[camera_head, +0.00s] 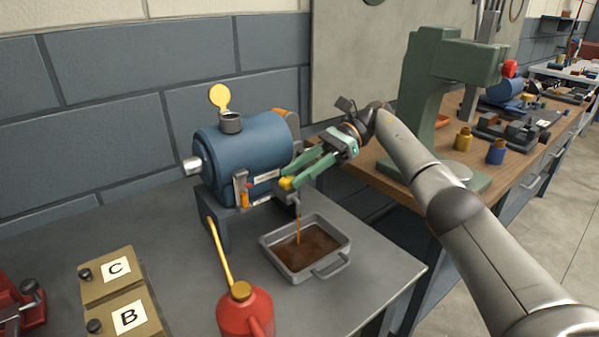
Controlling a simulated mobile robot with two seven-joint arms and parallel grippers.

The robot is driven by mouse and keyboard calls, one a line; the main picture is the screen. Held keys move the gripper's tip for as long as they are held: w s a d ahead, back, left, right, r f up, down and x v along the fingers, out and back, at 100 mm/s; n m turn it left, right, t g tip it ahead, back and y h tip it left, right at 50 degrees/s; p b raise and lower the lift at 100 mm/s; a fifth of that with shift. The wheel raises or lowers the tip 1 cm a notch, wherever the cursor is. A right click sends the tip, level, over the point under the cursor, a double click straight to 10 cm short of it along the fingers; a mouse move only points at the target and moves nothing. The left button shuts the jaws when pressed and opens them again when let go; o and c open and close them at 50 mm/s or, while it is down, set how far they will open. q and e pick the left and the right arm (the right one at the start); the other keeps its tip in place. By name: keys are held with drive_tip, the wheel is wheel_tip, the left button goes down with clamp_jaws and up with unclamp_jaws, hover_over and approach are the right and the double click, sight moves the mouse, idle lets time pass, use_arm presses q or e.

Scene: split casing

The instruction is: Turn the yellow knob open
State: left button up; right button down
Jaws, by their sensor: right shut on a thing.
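The yellow knob (286,183) sits low on the front right of the blue casing (245,152), at a small spout. My right gripper (293,179) reaches in from the right and is shut on the yellow knob, its green fingers partly covering it. A thin brown stream (299,222) runs down from the spout below the knob into a grey metal tray (340,262). Brown liquid lies in the tray. The yellow filler cap (219,96) on top of the casing stands open. My left gripper is not in view.
A red oil can (245,314) with a long yellow spout stands at the front. Boxes marked C (112,277) and B (130,318) stand at front left. A green press (425,105) stands on the wooden bench at right. Bare grey tabletop lies right of the tray.

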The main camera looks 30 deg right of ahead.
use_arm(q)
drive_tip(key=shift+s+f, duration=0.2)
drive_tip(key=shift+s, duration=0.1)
use_arm(e)
drive_tip(key=shift+f, duration=0.15)
drive_tip(key=c, duration=0.8)
unclamp_jaws()
drive_tip(key=shift+o, duration=1.4)
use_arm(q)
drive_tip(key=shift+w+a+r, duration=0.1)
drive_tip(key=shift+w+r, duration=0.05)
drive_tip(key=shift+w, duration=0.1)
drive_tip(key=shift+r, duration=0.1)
use_arm(e)
drive_tip(key=shift+s+m+t, duration=0.15)
drive_tip(key=shift+m+t, duration=0.35)
drive_tip(key=shift+t, duration=0.1)
